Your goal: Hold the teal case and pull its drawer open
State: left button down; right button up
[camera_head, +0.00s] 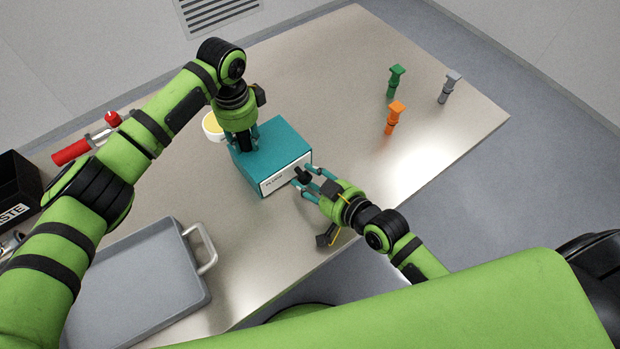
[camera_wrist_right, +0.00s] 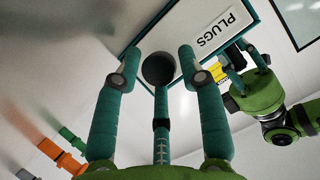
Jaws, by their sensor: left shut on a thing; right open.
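The teal case (camera_head: 283,143) stands on the table, its white drawer front (camera_head: 285,173) facing the right gripper. The drawer looks closed. In the right wrist view the drawer front (camera_wrist_right: 188,25) reads "PLUGS" and has a round dark knob (camera_wrist_right: 158,68). My left gripper (camera_head: 243,143) is shut on the case at its far left side, from above. It also shows in the right wrist view (camera_wrist_right: 232,68). My right gripper (camera_head: 308,182) is open in front of the drawer, its fingers either side of the knob (camera_head: 302,174). I cannot tell whether they touch it.
A grey tray (camera_head: 128,300) with a handle lies at the left front. A yellow-topped white cup (camera_head: 211,127) stands behind the case. Green (camera_head: 395,80), orange (camera_head: 393,117) and grey (camera_head: 449,87) plugs stand at the right. A red-handled tool (camera_head: 72,151) and black waste bin (camera_head: 14,185) are far left.

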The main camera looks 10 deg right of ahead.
pick_arm(q)
jog(key=shift+f, duration=0.1)
pick_arm(e)
grip_shut()
jog(key=shift+s, duration=0.15)
jog(key=s+d, duration=0.1)
jog(key=s, duration=0.1)
jog(key=s+d, duration=0.1)
jog(key=s, duration=0.2)
jog(key=s+d, duration=0.1)
jog(key=s, duration=0.1)
jog(key=shift+s+d, duration=0.2)
jog(key=shift+d, duration=0.05)
jog(key=shift+r, duration=0.1)
grip_release()
jog(key=shift+s, duration=0.1)
